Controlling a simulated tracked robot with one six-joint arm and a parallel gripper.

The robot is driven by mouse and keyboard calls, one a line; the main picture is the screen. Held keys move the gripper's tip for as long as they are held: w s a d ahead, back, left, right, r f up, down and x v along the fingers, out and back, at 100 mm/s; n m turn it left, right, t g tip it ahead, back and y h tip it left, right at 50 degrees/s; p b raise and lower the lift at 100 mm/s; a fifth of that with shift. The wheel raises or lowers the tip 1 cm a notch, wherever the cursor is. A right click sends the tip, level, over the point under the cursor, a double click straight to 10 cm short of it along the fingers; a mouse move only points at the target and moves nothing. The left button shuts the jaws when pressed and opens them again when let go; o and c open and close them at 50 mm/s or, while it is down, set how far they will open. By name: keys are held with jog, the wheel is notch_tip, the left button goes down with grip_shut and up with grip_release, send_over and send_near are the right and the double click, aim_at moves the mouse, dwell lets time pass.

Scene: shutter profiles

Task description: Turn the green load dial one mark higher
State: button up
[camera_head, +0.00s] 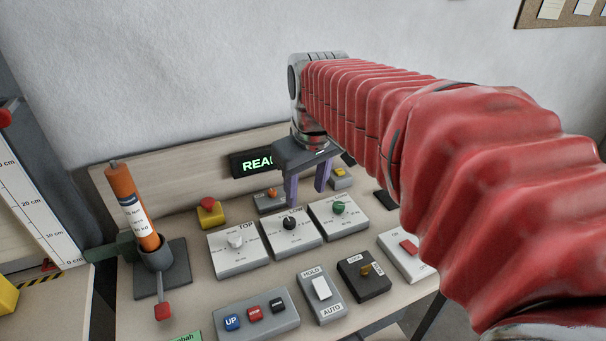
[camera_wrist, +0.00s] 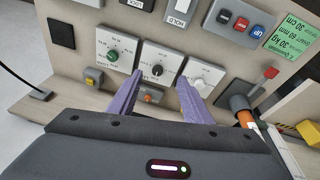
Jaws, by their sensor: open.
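The green load dial (camera_head: 338,207) sits on a pale square plate at the right end of a row of three dials. In the wrist view the green dial (camera_wrist: 113,55) is at the upper left, on the left of the three plates. My gripper (camera_head: 307,192) is above and behind the dial row, with its two purple fingers apart and empty. In the wrist view the fingertips of my gripper (camera_wrist: 160,78) lie either side of the black dial (camera_wrist: 157,70), with the green dial outside them to the left. The mark the green dial points to is too small to read.
A white dial (camera_head: 235,242) and the black dial stand left of the green one. A yellow box with a red button (camera_head: 209,211), a lit display (camera_head: 254,163), a hold/auto switch (camera_head: 321,288) and a black key switch (camera_head: 364,272) are near. An orange cylinder (camera_head: 134,208) stands at left.

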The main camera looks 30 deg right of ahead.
jog(key=w+d+g, duration=0.1)
jog(key=w+d, duration=0.4)
jog(key=d, duration=0.2)
jog(key=n+g, duration=0.1)
jog(key=g, duration=0.1)
send_over(338, 204)
notch_tip(338, 204, down, 4)
jog(key=f, duration=0.1)
jog(key=shift+s+d+r+y, duration=0.1)
jog(key=shift+s+r+y, duration=0.05)
jog(key=shift+r+y, duration=0.15)
jog(key=shift+f, duration=0.15)
notch_tip(338, 204, down, 14)
jog(key=shift+r, duration=0.2)
jog(key=shift+c, duration=0.3)
jog(key=c, duration=0.9)
jog(key=shift+a, duration=0.2)
jog(key=shift+c, duration=0.5)
jog(key=shift+d, duration=0.1)
